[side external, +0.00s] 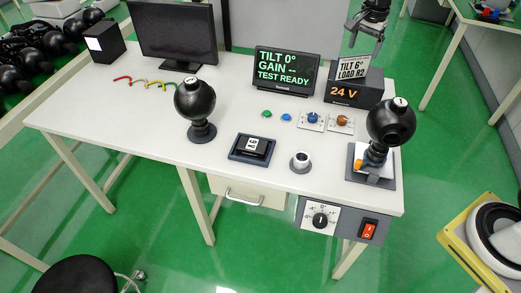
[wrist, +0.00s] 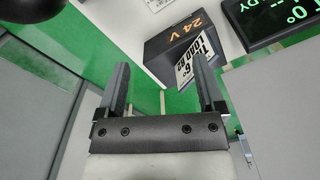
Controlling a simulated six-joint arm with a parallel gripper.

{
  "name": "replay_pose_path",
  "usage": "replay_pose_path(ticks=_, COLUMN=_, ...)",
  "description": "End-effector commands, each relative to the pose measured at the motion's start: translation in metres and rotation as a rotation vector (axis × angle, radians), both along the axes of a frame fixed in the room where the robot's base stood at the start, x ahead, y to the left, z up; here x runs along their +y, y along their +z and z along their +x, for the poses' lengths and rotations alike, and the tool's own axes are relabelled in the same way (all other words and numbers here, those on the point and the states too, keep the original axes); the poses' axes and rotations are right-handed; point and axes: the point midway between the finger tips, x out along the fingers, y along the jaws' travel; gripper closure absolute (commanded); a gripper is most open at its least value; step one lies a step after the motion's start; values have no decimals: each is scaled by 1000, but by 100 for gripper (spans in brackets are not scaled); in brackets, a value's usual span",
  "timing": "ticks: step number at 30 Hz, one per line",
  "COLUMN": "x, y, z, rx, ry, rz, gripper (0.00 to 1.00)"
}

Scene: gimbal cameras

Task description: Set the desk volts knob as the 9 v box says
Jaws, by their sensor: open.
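The dark box (side external: 355,91) at the back right of the desk shows "24 V" in orange; no box reading 9 V is in view. It also shows in the wrist view (wrist: 170,55). A blue knob (side external: 312,117) and a brown knob (side external: 342,120) sit on white plates in front of it. A black knob (side external: 320,220) is on the front-edge panel with a marked dial. Labels are too small to tell which knob is for volts. My gripper (side external: 362,36) is open and empty above and behind the box; its two fingers show in the wrist view (wrist: 160,70).
A card (side external: 353,68) reading "TILT 6° LOAD R2" stands on the box. A display (side external: 285,70) reads "TILT 0° GAIN -- TEST READY". A ball-headed gimbal (side external: 390,122) stands at right, another (side external: 195,100) at left. A red switch (side external: 368,229) is on the front panel.

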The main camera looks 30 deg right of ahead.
Motion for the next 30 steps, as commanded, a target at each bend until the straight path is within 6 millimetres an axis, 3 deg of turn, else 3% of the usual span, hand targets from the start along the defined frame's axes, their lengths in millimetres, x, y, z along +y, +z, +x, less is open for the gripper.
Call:
replay_pose_path(ticks=5, x=-9, y=-10, z=7, rx=13, ry=-59, rz=6, gripper=12)
replay_pose_path(ticks=16, x=-7, y=-89, z=6, rx=13, ry=-55, rz=6, gripper=12)
replay_pose_path(ticks=24, x=-7, y=-163, z=6, rx=13, ry=-54, rz=6, gripper=12)
replay_pose_path(ticks=30, x=-8, y=-192, z=6, rx=10, ry=-54, rz=5, gripper=12)
